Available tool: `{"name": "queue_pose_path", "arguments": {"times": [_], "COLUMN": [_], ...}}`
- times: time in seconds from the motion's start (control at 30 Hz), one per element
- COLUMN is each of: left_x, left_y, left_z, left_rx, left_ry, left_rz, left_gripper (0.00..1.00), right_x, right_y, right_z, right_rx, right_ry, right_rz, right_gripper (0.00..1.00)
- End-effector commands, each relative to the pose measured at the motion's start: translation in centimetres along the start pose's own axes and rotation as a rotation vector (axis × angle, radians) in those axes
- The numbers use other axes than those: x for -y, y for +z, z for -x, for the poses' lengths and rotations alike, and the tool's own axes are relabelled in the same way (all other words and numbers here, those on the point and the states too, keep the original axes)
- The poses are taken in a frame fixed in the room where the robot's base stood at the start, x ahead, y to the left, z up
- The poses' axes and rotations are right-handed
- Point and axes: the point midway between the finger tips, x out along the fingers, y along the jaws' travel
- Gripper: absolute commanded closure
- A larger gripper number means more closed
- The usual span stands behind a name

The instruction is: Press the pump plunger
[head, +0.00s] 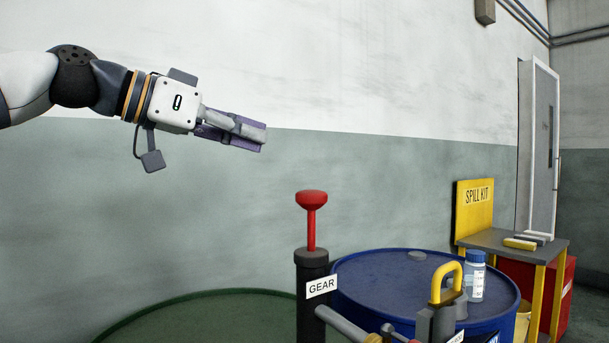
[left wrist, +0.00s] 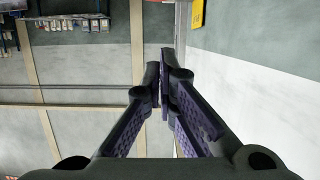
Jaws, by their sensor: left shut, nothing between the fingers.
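The pump plunger (head: 311,212) is a red knob on a red rod, standing raised out of a dark pump cylinder (head: 312,290) labelled GEAR in the head view. My left gripper (head: 264,138) comes in from the left, above and to the left of the red knob and apart from it. Its purple-padded fingers are shut with nothing between them. In the left wrist view the closed fingers (left wrist: 164,70) point at the wall and shelving; the plunger does not show there. My right gripper is not in view.
A blue drum (head: 395,275) stands behind the pump, with a bottle (head: 475,278) on it. A yellow-handled pump (head: 446,283) is to the right. A green drum (head: 200,315) is lower left. A side table (head: 490,240) by a SPILL KIT sign (head: 475,210) stands further right. The air around the knob is clear.

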Motion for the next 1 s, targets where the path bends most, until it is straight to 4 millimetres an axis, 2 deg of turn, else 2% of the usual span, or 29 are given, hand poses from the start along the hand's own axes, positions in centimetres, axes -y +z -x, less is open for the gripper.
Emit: {"name": "queue_pose_path", "arguments": {"times": [0.27, 0.4, 0.57, 0.87, 1.0], "left_x": [-0.1, -0.1, -0.2, -0.2, -0.2], "left_y": [-0.3, -0.2, -0.2, -0.2, 1.6], "left_z": [0.3, -0.3, -3.1, -9.7, -10.2], "left_rx": [-0.004, -0.002, 0.0, -0.002, -0.004], "left_ry": [0.0, 0.001, 0.002, 0.001, 0.0], "left_rz": [-0.005, -0.004, -0.004, -0.002, -0.004], "left_gripper": [1.0, 1.0, 1.0, 1.0, 1.0], "right_x": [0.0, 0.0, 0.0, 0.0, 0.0], "right_y": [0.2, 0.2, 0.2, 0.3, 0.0], "right_z": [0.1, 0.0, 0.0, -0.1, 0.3], "right_rx": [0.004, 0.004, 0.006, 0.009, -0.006], "right_ry": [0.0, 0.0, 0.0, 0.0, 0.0], "right_rz": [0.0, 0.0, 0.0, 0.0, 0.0], "right_gripper": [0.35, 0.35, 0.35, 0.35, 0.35]}}
